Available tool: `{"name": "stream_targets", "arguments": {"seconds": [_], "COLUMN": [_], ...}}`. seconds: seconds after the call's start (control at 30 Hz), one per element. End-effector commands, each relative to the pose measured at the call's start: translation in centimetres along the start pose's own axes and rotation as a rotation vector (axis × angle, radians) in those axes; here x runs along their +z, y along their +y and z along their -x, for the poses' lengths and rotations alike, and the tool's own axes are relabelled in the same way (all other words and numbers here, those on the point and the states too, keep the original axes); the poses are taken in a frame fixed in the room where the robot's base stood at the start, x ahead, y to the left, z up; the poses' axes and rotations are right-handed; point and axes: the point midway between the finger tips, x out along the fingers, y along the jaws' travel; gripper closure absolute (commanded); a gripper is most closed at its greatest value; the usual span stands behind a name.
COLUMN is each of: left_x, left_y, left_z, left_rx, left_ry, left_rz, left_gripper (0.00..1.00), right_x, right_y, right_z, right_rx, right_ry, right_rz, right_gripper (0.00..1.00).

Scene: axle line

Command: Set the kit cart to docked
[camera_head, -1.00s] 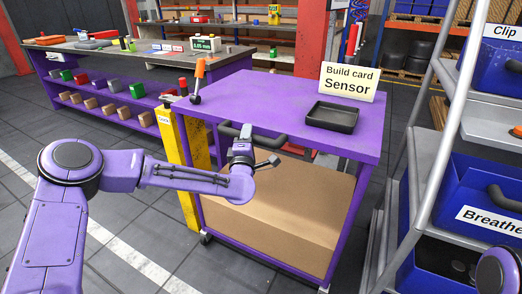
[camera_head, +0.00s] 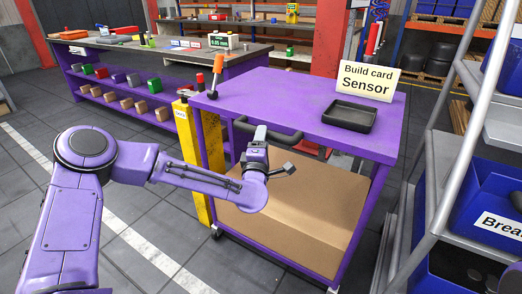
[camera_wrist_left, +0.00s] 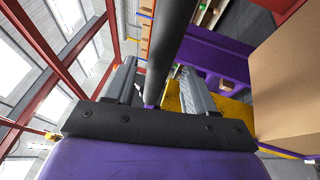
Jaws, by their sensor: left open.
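The kit cart (camera_head: 300,105) stands in the middle of the head view, with a purple top and purple legs. A black bar handle (camera_head: 283,141) runs along its near edge. My left gripper (camera_head: 260,135) is open at the left part of this handle. In the left wrist view the black bar (camera_wrist_left: 170,50) passes between the two spread fingers; whether either finger touches it I cannot tell. An orange-handled lever (camera_head: 218,66) stands at the cart's left corner, beside a yellow post (camera_head: 187,135). My right gripper is not in view.
A black tray (camera_head: 350,116) and a "Build card Sensor" sign (camera_head: 367,82) are on the cart top. A brown box (camera_head: 290,215) fills its lower part. A grey rack with blue bins (camera_head: 490,200) stands close at right. A purple workbench (camera_head: 110,85) is behind left. Floor at left is clear.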

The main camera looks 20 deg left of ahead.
Motion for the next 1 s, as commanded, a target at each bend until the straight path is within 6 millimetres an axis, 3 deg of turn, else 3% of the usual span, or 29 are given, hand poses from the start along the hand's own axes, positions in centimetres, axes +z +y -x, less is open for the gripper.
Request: {"name": "stream_targets", "arguments": {"seconds": [0.1, 0.3, 0.87, 0.93, 1.0], "left_x": [0.1, 0.1, 0.3, 1.0, 1.7], "left_y": [-0.2, -0.1, -0.1, -1.4, -5.1], "left_z": [3.0, 6.0, 6.5, 7.0, 9.0], "left_rx": [0.0, 0.001, -0.003, -0.061, -0.187], "left_ry": [-0.004, -0.002, -0.014, -0.056, -0.129], "left_rz": [0.001, -0.001, -0.015, -0.072, -0.186], "left_gripper": [0.45, 0.45, 0.45, 0.45, 0.45], "right_x": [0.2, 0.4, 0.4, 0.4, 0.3], "right_y": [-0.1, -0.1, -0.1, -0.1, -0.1], "right_z": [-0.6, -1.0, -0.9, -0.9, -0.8], "right_rx": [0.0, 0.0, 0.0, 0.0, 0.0], "right_ry": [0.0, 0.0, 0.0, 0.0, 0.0], "right_rz": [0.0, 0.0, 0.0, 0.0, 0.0], "right_gripper": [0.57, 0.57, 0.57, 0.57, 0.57]}}
